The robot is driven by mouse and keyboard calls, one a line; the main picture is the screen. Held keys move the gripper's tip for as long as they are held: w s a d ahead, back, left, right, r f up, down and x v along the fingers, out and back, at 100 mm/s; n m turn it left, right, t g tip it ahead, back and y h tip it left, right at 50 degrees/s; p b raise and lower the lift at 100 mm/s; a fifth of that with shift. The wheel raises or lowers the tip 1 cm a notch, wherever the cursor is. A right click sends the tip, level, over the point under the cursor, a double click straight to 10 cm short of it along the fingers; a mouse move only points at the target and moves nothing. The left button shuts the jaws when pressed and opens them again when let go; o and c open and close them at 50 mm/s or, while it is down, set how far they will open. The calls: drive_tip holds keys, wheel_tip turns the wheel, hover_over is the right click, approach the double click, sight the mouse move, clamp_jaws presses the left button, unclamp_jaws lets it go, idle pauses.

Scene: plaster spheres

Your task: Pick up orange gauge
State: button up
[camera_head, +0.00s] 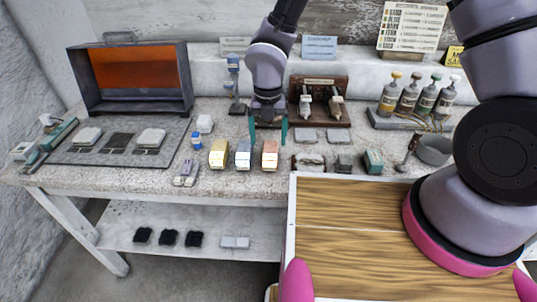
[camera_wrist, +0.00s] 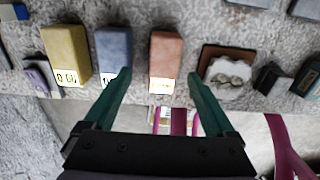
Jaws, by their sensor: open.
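The orange gauge (camera_head: 269,154) is a small upright-looking block with a pale label on its front face, standing on the stone-topped bench. It is the rightmost of three similar blocks, after a yellow one (camera_head: 218,153) and a blue-grey one (camera_head: 243,154). In the wrist view the orange gauge (camera_wrist: 165,55) shows between and ahead of my fingertips. My gripper (camera_head: 268,130) is open and empty, with green fingers pointing down just behind the gauge in the head view. In the wrist view my gripper (camera_wrist: 159,75) does not visibly touch it.
A brown tray with a white piece (camera_wrist: 228,70) lies right of the gauge, with dark blocks beyond. A small purple item (camera_head: 185,173) is at left. Behind stand a brown rack (camera_head: 320,90) and several capped bottles (camera_head: 410,92). The bench's front edge is close.

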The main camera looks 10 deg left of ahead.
sight(270, 150)
drive_tip(key=shift+d+f, duration=0.15)
drive_tip(key=shift+f, duration=1.25)
drive_tip(key=shift+d+f, duration=0.1)
drive_tip(key=shift+f, duration=1.3)
drive_tip(key=shift+f, duration=0.2)
clamp_jaws()
